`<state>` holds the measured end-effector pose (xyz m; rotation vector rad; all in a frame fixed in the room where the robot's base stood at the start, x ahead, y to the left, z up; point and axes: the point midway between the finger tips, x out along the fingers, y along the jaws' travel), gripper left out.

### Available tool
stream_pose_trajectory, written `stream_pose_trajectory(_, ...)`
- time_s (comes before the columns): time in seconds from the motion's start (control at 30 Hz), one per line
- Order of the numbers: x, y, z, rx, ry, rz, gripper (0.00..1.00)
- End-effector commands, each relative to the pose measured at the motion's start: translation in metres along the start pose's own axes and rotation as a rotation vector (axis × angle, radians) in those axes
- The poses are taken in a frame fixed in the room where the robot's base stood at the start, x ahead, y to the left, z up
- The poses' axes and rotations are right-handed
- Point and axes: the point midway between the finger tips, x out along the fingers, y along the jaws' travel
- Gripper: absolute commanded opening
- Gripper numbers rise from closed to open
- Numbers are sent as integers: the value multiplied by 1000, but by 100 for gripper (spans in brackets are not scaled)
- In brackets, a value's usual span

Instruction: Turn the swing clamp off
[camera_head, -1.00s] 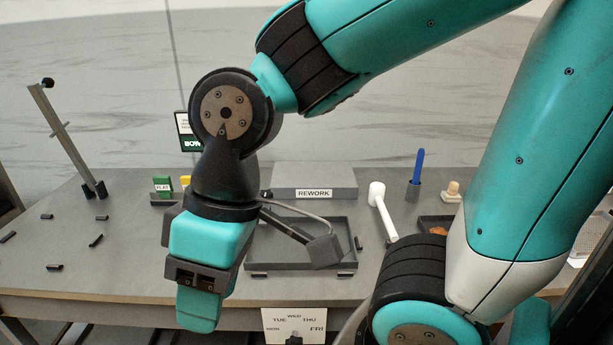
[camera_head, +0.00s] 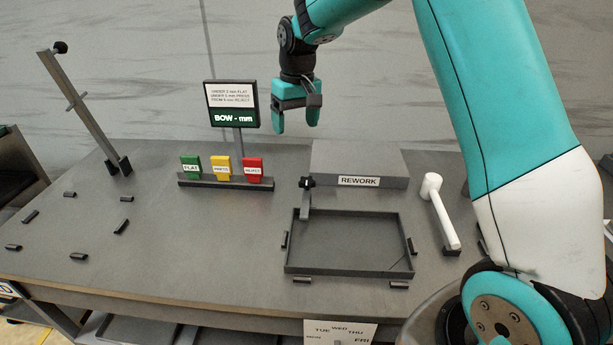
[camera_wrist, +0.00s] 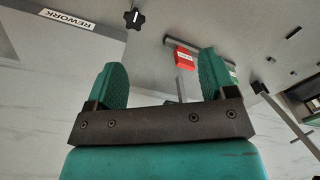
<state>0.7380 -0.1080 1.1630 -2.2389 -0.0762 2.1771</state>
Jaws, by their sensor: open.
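What looks like the swing clamp has a black star knob (camera_head: 306,183) and a short grey arm (camera_head: 306,206) reaching down to the back left corner of a dark shallow tray (camera_head: 350,272). The knob also shows at the top of the wrist view (camera_wrist: 135,18), beyond my fingers. My gripper (camera_head: 297,122) points down in the head view, appearing above and behind the clamp, apart from it. In the wrist view my gripper (camera_wrist: 162,75) has its two teal fingers spread with nothing between them.
A REWORK block (camera_head: 360,163) stands behind the tray and a white mallet (camera_head: 440,210) lies right of it. Green, yellow and red tags (camera_head: 222,168) and a BOW sign (camera_head: 231,105) stand left. A tall tilted lever (camera_head: 85,112) rises at far left.

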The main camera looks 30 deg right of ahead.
Motion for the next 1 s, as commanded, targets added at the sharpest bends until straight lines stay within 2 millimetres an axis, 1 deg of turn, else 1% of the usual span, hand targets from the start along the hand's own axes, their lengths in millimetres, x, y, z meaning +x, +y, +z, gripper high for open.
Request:
stream_pose_trajectory(0.03, 11, 17, -15, 43, -10, 14, 78)
stream_pose_trajectory(0.1, 22, 35, -30, 88, -17, 30, 78)
stream_pose_trajectory(0.2, 32, 51, -41, 130, -24, 44, 78)
stream_pose_trajectory(0.23, 35, 54, -42, 136, -27, 46, 78)
stream_pose_trajectory(0.37, 45, 58, -45, 146, -29, 49, 78)
stream_pose_trajectory(0.47, 59, 58, -44, 145, -31, 49, 78)
stream_pose_trajectory(0.57, 79, 58, -43, 145, -33, 49, 78)
stream_pose_trajectory(0.9, 157, 61, -41, 143, -31, 48, 78)
stream_pose_trajectory(1.0, 176, 62, -40, 143, -31, 48, 78)
